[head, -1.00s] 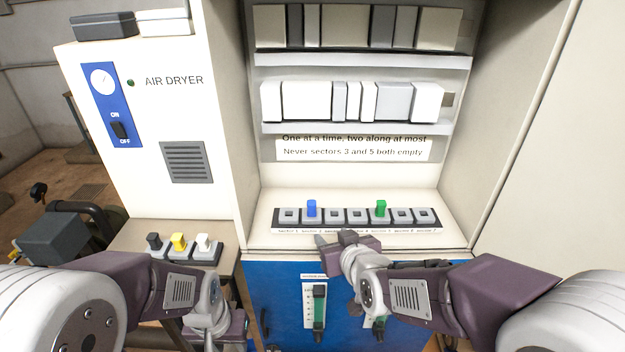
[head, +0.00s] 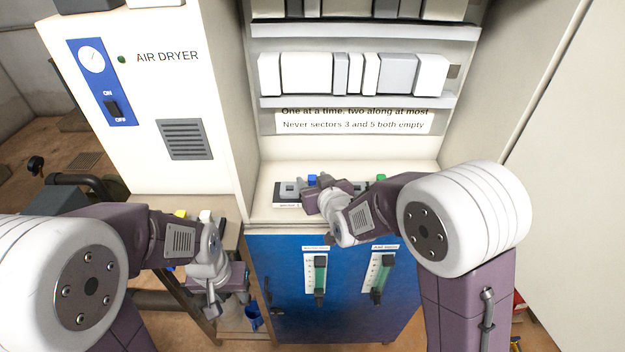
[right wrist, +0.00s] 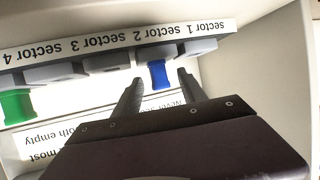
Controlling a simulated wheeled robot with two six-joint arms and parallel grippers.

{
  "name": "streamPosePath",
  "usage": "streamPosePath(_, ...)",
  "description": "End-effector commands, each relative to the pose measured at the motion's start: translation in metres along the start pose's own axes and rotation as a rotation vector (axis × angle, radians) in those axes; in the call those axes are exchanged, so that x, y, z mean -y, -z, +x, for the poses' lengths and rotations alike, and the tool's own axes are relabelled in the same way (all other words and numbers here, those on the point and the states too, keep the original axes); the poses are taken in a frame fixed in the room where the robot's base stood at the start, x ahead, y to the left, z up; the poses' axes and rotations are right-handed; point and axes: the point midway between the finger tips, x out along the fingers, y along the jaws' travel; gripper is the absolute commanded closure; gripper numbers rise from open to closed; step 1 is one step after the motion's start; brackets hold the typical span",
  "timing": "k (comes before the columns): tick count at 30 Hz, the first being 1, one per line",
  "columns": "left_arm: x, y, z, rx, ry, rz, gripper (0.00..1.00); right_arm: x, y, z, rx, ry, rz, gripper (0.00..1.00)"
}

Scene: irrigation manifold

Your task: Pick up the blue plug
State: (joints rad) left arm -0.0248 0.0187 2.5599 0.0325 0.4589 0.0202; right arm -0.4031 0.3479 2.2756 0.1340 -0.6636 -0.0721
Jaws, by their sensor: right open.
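The blue plug (head: 312,180) stands upright in the second seat from the left of the manifold strip (head: 287,204). In the right wrist view the blue plug (right wrist: 157,74) shows between the two fingertips of my right gripper (right wrist: 160,82). The fingers are open and no grip on the plug shows. In the head view my right gripper (head: 316,190) is over the left part of the strip and hides several seats. The green plug (head: 381,178) stands further right; it also shows in the right wrist view (right wrist: 16,105). My left gripper (head: 213,300) hangs low by the side table, its fingers unclear.
A side table left of the cabinet holds a yellow plug (head: 180,214) and a white plug (head: 205,216), partly hidden by my left arm. Shelves (head: 360,101) with boxes and a sign (head: 352,122) are behind the strip. Cabinet walls bound the recess on both sides.

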Motion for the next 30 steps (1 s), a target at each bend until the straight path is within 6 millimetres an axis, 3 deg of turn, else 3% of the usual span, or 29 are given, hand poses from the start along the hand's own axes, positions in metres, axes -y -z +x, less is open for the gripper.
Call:
streamPosePath(3, 0.0, 0.0, -0.004, 0.0, 0.0, 0.0, 0.64, 0.0, 0.0, 0.01, 0.001, 0.0, 0.0, 0.51)
streamPosePath(9, 0.0, 0.0, -0.003, 0.0, 0.0, 0.0, 0.64, 0.0, 0.0, 0.011, 0.0, 0.0, 0.0, 0.51)
streamPosePath(15, 0.0, 0.0, -0.003, 0.0, 0.0, 0.0, 0.64, 0.0, -0.001, 0.01, 0.0, 0.0, 0.0, 1.0)
streamPosePath(25, 0.0, 0.0, -0.002, 0.0, 0.0, 0.0, 0.64, 0.0, 0.002, 0.01, -0.001, 0.0, 0.0, 1.0)
streamPosePath(30, 0.0, 0.0, 0.001, 0.0, 0.0, 0.0, 0.64, 0.0, 0.016, 0.004, -0.004, 0.0, 0.002, 1.0)
